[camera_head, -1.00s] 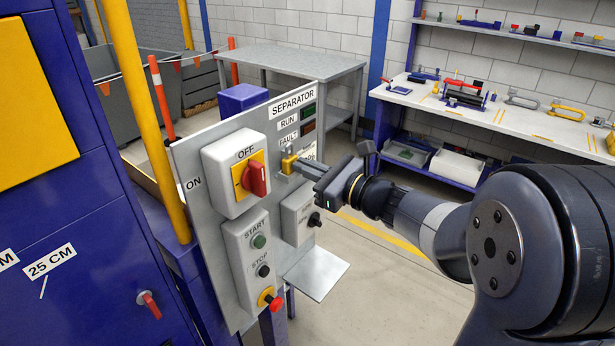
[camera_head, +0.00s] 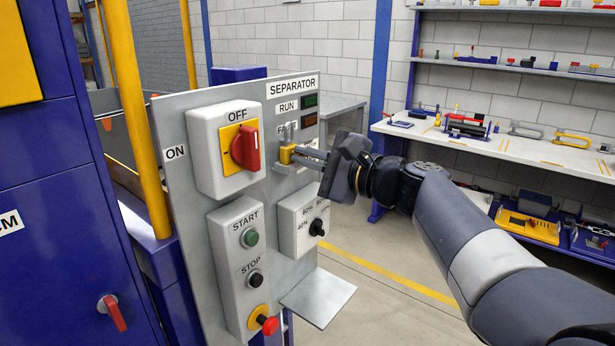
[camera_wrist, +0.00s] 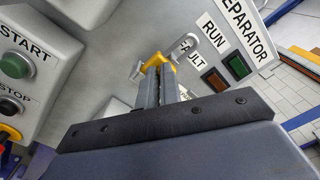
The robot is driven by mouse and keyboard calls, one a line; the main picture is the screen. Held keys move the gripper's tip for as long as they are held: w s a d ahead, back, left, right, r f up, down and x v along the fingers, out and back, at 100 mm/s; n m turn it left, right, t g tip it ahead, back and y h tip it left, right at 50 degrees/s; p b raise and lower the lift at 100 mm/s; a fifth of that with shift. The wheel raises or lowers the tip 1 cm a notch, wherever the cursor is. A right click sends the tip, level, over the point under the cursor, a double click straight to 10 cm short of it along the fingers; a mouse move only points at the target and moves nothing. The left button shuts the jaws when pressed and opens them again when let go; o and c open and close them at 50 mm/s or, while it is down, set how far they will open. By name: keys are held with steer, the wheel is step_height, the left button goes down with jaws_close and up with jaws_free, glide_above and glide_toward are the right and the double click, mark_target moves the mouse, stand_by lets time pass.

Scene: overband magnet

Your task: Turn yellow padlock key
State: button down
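The yellow padlock (camera_head: 287,154) hangs on the grey panel, right of the red rotary switch, with silver metal (camera_head: 288,132) above its body. It also shows in the wrist view (camera_wrist: 158,62). My gripper (camera_head: 297,156) comes from the right with its fingertips at the padlock. In the wrist view my two fingers (camera_wrist: 161,80) are nearly parallel, a narrow gap apart, and their tips reach the yellow body. I cannot make out the key; it may be hidden by the fingers. Whether they grip anything is unclear.
The red rotary switch (camera_head: 245,148) stands between OFF and ON labels. START and STOP buttons (camera_head: 250,237) and a red mushroom button (camera_head: 268,324) are below it. A black knob box (camera_head: 304,222) and a grey shelf plate (camera_head: 318,297) lie below the padlock. Blue cabinet (camera_head: 60,200) at left.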

steer(key=shift+f+n+b, duration=0.1)
steer(key=shift+n+b, duration=0.7)
steer(key=shift+b, duration=0.1)
steer(key=c, duration=1.6)
jaws_free()
steer(key=v, duration=1)
steer(key=shift+s+d, duration=0.3)
steer(key=shift+x, duration=5.4)
